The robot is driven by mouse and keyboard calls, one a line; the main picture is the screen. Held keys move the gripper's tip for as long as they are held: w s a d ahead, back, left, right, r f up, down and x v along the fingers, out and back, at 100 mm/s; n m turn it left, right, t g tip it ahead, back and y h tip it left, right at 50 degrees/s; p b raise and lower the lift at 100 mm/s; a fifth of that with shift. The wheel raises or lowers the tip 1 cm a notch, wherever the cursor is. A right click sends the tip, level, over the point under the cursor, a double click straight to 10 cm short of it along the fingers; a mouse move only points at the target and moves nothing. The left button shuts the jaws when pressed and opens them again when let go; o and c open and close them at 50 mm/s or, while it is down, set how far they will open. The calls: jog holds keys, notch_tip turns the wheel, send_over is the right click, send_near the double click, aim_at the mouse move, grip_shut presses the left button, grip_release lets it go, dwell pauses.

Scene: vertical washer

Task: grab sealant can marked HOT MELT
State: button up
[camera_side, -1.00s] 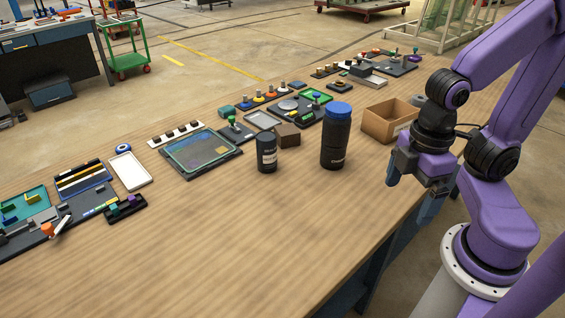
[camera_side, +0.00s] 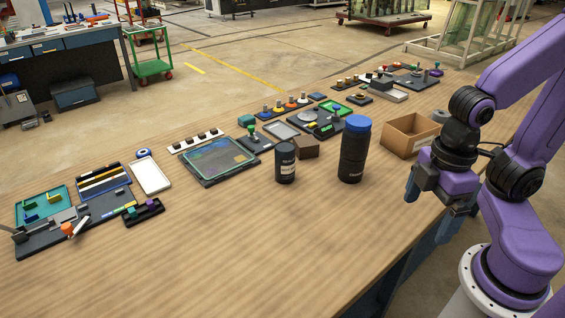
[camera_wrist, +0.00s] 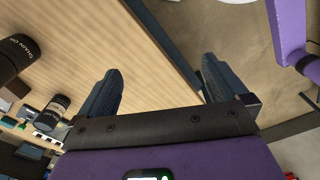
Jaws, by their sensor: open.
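A short black can (camera_side: 286,165) stands upright on the wooden table in the side view, with pale lettering that seems to start "SEALA"; I cannot read HOT MELT on it. A short dark can with a pale label, likely the same one, shows at the left of the wrist view (camera_wrist: 54,110). A taller black bottle (camera_side: 353,155) with a blue cap stands to its right; its lettering in the wrist view (camera_wrist: 12,55) looks like "CHAIN OIL". My gripper (camera_side: 430,203) is open and empty by the table's right edge, right of both. Its two fingers (camera_wrist: 160,68) show apart in the wrist view.
An open cardboard box (camera_side: 408,137) stands behind the gripper. A small brown block (camera_side: 306,147) sits just behind the short can. Trays and parts (camera_side: 216,160) line the table's far side. The wooden table (camera_side: 230,245) is clear in front of the cans.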

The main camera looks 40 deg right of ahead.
jog(key=shift+c, duration=0.7)
jog(key=n+t+h, duration=1.2)
jog(key=n+h, duration=0.2)
send_near(286, 160)
jog(key=x, duration=0.9)
jog(key=shift+w+a+x, duration=0.1)
jog(key=shift+w+x, duration=0.05)
jog(key=shift+x, duration=1.3)
jog(key=shift+w+a+x, duration=0.1)
jog(key=shift+a+x, duration=0.05)
jog(key=shift+x, duration=1.3)
